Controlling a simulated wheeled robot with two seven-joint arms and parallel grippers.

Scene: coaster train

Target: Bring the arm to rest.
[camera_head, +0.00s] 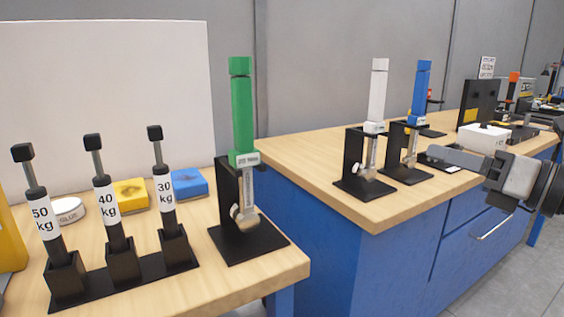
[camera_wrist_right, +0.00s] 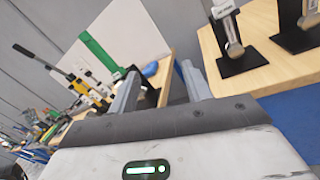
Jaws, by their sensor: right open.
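My right gripper (camera_head: 452,159) comes in from the right edge, in front of the right-hand workbench, with its fingers pointing left. In the right wrist view its two fingers (camera_wrist_right: 161,72) stand apart with nothing held between them. It appears clear of the tools on the bench. My left gripper is in neither view.
The right workbench (camera_head: 300,147) bears a white-handled tool (camera_head: 377,95) and a blue-handled tool (camera_head: 421,90) on black stands. A white box (camera_head: 483,138) sits behind my gripper. The left bench holds a green-handled tool (camera_head: 242,115) and several weight-labelled black tools (camera_head: 115,205).

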